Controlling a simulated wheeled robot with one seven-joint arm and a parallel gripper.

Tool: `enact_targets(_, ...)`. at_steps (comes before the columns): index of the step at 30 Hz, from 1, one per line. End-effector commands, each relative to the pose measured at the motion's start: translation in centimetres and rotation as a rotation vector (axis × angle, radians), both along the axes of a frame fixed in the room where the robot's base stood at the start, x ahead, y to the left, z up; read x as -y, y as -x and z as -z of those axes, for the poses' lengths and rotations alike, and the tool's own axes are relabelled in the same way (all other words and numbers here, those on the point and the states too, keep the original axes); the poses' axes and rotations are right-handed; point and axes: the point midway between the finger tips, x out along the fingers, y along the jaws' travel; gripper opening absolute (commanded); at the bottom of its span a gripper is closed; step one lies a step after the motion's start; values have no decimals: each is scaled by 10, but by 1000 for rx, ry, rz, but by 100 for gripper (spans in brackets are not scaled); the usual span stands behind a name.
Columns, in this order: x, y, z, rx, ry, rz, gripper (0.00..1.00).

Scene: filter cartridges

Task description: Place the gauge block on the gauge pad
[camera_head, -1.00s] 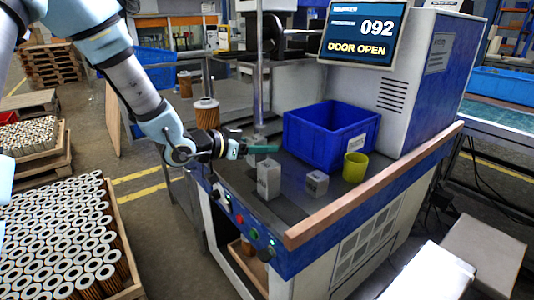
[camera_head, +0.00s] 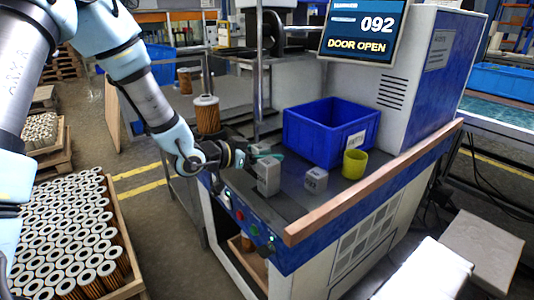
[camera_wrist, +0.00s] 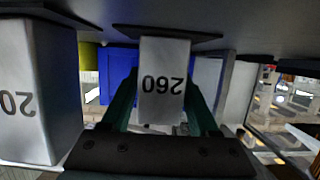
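In the head view, my gripper (camera_head: 268,154) is low over the machine's work surface, behind a tall grey block (camera_head: 268,178). A block at the gripper (camera_head: 260,148) is mostly hidden there. Another grey block (camera_head: 316,180) stands to the right. I cannot tell which surface is the gauge pad.
A blue bin (camera_head: 325,140) and a yellow cup (camera_head: 354,165) stand right of the gripper. A large grey block (camera_wrist: 35,95) is close by at left in the wrist view. A wooden rail (camera_head: 370,185) edges the surface. A filter cartridge (camera_head: 207,115) stands behind the arm.

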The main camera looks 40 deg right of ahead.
Motion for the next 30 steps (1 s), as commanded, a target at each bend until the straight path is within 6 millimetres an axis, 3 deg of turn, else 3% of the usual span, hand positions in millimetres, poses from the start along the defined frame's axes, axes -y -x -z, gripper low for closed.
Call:
enact_targets(4, 0, 0, 0, 0, 0, 0, 79)
enact_targets(14, 0, 0, -5, 1, 0, 0, 80)
enact_targets(17, -11, -2, -6, 2, 1, -1, 80)
enact_targets(30, -94, -6, -32, 2, 0, -3, 80)
